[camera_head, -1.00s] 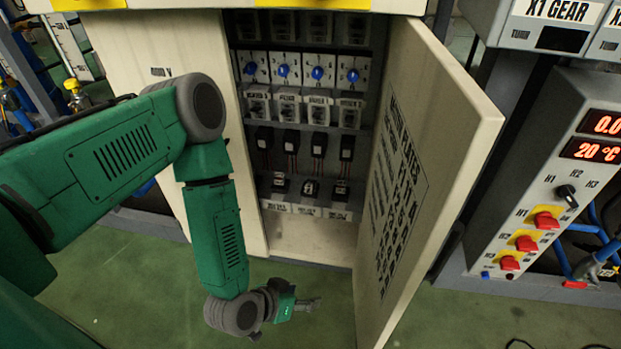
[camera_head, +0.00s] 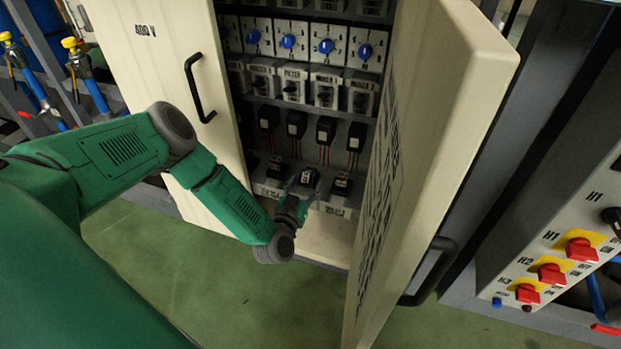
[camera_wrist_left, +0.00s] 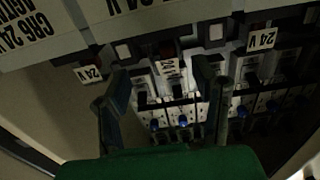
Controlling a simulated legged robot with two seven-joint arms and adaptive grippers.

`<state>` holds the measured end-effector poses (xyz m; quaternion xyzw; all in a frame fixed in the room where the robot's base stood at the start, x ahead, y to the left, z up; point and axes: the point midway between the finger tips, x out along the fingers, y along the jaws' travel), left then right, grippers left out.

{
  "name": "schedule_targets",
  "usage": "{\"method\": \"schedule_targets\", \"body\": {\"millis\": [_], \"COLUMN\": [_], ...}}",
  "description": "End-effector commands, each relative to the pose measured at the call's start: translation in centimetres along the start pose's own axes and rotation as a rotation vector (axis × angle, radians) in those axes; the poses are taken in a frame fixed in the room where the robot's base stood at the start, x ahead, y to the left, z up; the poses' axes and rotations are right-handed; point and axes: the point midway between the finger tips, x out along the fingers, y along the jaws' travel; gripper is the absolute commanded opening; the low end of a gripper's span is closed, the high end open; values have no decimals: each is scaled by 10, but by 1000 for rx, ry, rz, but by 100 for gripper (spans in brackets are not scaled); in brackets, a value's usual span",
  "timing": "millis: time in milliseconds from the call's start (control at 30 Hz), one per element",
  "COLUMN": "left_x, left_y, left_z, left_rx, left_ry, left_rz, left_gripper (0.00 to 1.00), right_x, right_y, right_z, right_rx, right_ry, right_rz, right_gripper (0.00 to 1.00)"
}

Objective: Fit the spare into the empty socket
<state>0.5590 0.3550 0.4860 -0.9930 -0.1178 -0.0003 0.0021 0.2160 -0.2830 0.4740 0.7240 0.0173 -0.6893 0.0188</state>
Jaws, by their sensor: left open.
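My left gripper (camera_head: 300,202) is inside the open cabinet, just in front of the lowest row. In the left wrist view its two dark fingers (camera_wrist_left: 162,88) are spread apart, with nothing clearly held between them. The lowest row holds small dark units, one at left (camera_head: 276,169), one in the middle (camera_head: 308,177) and one at right (camera_head: 342,184). The middle one is straight above the gripper. I cannot tell which piece is the spare or which socket is empty. My right gripper is not in view.
The open cabinet door (camera_head: 425,150) stands close on the right, and a closed panel with a handle (camera_head: 199,88) is on the left. Above the row are black relays (camera_head: 326,130) with red wires and blue knobs (camera_head: 288,41). A red-switch panel (camera_head: 550,272) is farther right.

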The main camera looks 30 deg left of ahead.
Motion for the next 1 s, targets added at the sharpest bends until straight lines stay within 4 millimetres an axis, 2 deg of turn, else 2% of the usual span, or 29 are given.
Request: {"method": "schedule_targets", "body": {"millis": [333, 467, 667, 800, 833, 1000], "left_x": [44, 52, 52, 52, 52, 52], "left_y": [-5, -4, -4, -4, -4, -4], "left_z": [4, 1, 0, 1, 1, 2], "left_rx": [0, 2, 1, 0, 0, 0], "left_ry": [1, 0, -1, -1, -2, -3], "left_rz": [-2, 0, 0, 0, 0, 1], "left_gripper": [53, 53, 53, 4, 0, 0], "right_x": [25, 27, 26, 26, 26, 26], "right_y": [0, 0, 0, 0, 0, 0], "right_z": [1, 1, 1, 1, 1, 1], "right_rx": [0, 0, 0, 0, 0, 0], "right_ry": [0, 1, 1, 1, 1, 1], "right_rz": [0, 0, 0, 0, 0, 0], "right_gripper": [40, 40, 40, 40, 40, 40]}}
